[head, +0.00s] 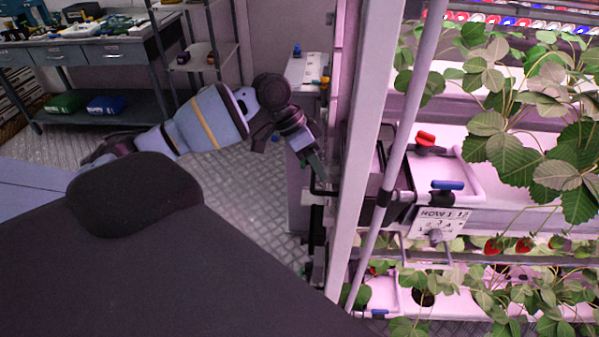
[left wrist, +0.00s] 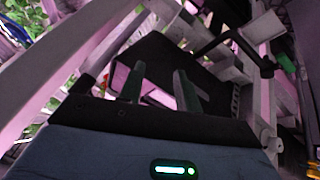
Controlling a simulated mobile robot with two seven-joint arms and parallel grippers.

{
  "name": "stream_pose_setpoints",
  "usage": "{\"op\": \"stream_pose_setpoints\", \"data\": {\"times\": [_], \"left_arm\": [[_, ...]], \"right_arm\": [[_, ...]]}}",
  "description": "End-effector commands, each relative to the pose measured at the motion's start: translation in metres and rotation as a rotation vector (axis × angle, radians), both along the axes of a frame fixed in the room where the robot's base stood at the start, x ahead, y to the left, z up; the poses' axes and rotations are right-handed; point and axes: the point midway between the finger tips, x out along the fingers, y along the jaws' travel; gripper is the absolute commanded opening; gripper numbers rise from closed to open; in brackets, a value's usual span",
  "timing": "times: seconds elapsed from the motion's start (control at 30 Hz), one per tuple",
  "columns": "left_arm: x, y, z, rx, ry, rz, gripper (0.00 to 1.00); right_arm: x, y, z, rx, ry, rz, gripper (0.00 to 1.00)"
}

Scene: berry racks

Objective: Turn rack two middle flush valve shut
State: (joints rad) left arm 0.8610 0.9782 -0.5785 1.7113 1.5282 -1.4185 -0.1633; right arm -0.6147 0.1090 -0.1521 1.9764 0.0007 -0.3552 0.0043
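My left arm reaches to the end of the rack, and its left gripper (head: 314,161) is beside the white post, close above a black elbow pipe (head: 322,191). In the left wrist view the two green fingers of this gripper (left wrist: 160,72) stand apart with nothing between them. The black pipe (left wrist: 240,45) is to their right there. A red valve handle (head: 425,140) and a blue one (head: 447,185) are on the rack's pipework, to the right of the post. I cannot tell which valve is the rack two middle flush valve. My right gripper is not in view.
A white post (head: 370,120) and a slanted pipe (head: 404,130) stand between my arm and the handles. A row sign (head: 438,223) hangs below the blue handle. Strawberry plants (head: 540,140) fill the right. A workbench (head: 85,48) is at the back left.

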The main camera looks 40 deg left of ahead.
Motion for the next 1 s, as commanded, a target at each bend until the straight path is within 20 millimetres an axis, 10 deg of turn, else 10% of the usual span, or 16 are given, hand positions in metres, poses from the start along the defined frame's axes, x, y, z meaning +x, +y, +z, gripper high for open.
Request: {"op": "stream_pose_setpoints", "data": {"times": [1.0], "left_arm": [[-0.004,0.017,-0.04,-0.017,0.024,0.097,0.34]], "right_arm": [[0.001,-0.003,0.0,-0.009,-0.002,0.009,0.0]]}}
